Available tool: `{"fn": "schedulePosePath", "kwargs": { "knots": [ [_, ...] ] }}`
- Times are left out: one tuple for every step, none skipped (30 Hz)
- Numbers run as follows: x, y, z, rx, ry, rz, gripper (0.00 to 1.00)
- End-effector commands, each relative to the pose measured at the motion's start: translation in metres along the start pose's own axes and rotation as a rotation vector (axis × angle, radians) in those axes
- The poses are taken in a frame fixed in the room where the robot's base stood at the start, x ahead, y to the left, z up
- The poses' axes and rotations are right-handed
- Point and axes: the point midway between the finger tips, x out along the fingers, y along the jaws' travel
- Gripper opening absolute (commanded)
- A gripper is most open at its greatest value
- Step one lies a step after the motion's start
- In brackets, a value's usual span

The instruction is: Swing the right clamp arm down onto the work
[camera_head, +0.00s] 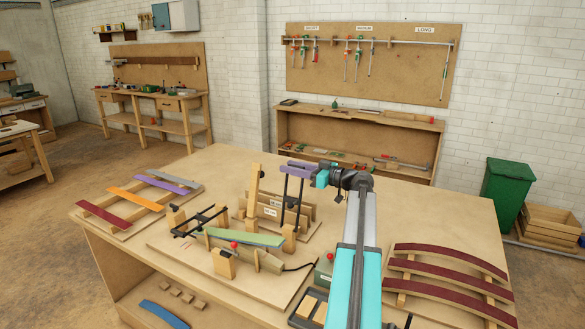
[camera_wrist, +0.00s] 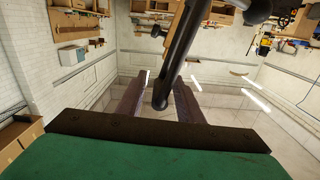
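The work is a strip stack with a green top strip (camera_head: 245,237), lying on the curved form on the bench in the head view. The right clamp arm (camera_head: 299,195) is a black frame standing upright from a wooden block at the right end of the work. The left clamp arm (camera_head: 201,221) lies low across the left end of the work. My gripper (camera_head: 298,168) is at the top of the right clamp arm. In the wrist view, a dark bar (camera_wrist: 180,55) runs between the purple fingers of my gripper (camera_wrist: 160,95), with gaps on both sides.
Coloured strips (camera_head: 135,202) lie at the left of the bench. Curved dark-red laminations (camera_head: 455,270) rest on a rack at the right.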

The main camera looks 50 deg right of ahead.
Motion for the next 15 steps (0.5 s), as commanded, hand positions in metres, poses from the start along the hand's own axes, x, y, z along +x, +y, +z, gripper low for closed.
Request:
{"fn": "schedulePosePath", "kwargs": {
  "knots": [
    [-0.0001,0.0001,0.0002,0.0,0.0,0.0,0.33],
    [-0.0002,0.0001,0.0002,0.0,0.0,0.0,0.33],
    [-0.0002,0.0001,0.0002,0.0,0.0,0.0,0.33],
    [-0.0003,0.0002,0.0002,0.0,0.0,0.0,0.3],
    [-0.0003,0.0002,0.0001,0.0,0.0,0.0,0.25],
    [-0.0004,0.0002,0.0001,0.0,0.0,0.0,0.18],
    [-0.0005,0.0002,0.0001,0.0,0.0,0.0,0.13],
    [-0.0005,0.0002,0.0001,0.0,0.0,0.0,0.08],
    [-0.0006,0.0002,0.0001,0.0,0.0,0.0,0.01],
    [-0.0006,0.0002,0.0001,0.0,0.0,0.0,0.0],
    [-0.0007,0.0002,0.0001,0.0,0.0,0.0,0.0],
    [-0.0007,0.0002,0.0001,0.0,0.0,0.0,0.0],
    [-0.0008,0.0002,0.0001,0.0,0.0,0.0,0.0],
    [-0.0008,0.0003,0.0001,0.0,0.0,0.0,0.0],
    [-0.0009,0.0003,0.0002,0.0,0.0,0.001,0.0]
  ]
}}
